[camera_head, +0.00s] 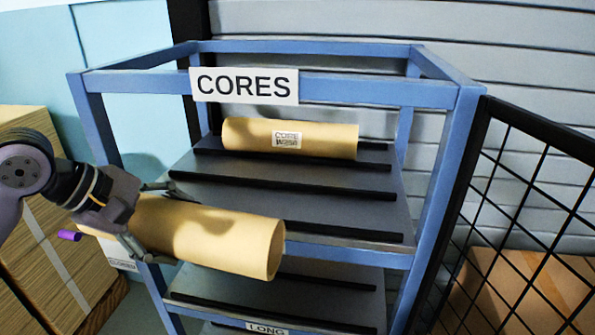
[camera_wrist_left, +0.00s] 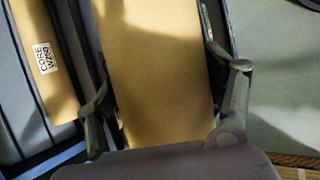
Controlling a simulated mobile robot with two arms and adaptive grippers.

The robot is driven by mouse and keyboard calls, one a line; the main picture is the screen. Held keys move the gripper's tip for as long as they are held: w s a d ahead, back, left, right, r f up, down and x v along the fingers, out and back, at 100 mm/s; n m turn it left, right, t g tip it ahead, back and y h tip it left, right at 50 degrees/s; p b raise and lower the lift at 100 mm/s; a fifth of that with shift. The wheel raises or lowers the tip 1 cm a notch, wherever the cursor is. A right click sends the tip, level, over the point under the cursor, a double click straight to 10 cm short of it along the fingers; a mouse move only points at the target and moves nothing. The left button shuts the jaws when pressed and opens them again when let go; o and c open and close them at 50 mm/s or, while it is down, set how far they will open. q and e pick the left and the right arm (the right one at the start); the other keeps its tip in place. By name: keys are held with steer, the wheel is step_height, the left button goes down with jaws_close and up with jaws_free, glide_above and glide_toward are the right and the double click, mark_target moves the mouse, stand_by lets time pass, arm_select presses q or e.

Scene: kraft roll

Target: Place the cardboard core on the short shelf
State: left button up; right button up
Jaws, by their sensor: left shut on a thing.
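My left gripper (camera_head: 143,220) is shut on a tan cardboard core (camera_head: 222,238), gripping it around its left part. The core is tilted slightly down to the right, and its open right end faces the front. In the head view it overlaps the front left of the blue rack. The left wrist view shows the same core (camera_wrist_left: 158,70) between the fingers (camera_wrist_left: 158,80). The upper shelf (camera_head: 300,190) is grey with black bars. A label reading "LONG" (camera_head: 267,327) is on the lower part; no readable "short" label shows. My right gripper is not in view.
Another core (camera_head: 250,134) with a printed label lies at the back of the upper shelf. A "CORES" sign (camera_head: 244,86) hangs on the rack's top front beam. Blue posts (camera_head: 440,190) bound the shelf.

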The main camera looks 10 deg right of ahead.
arm_select(q)
steer(key=shift+w+d+r+n+t, duration=0.15)
steer(key=shift+w+d+r+n, duration=0.15)
steer(key=shift+r, duration=0.2)
steer(key=shift+w+d+r+n+t, duration=0.1)
steer(key=shift+w+d+r+t, duration=0.05)
steer(key=shift+d+r, duration=0.3)
steer(key=w+d+p, duration=0.1)
steer(key=w+d, duration=0.1)
steer(key=d, duration=0.1)
steer(key=w+d+p, duration=0.1)
steer(key=w+d, duration=0.2)
steer(key=w+d+p, duration=0.1)
steer(key=w+d, duration=0.1)
steer(key=d, duration=0.2)
steer(key=shift+w, duration=0.25)
steer(key=shift+w+d+p, duration=0.3)
steer(key=shift+d+p, duration=0.05)
steer(key=w+d, duration=0.1)
steer(key=w+d+p, duration=0.1)
steer(key=d, duration=0.1)
steer(key=shift+w+d+r, duration=0.1)
steer(key=shift+f, duration=0.65)
steer(key=shift+f+p, duration=0.25)
steer(key=shift+p, duration=0.05)
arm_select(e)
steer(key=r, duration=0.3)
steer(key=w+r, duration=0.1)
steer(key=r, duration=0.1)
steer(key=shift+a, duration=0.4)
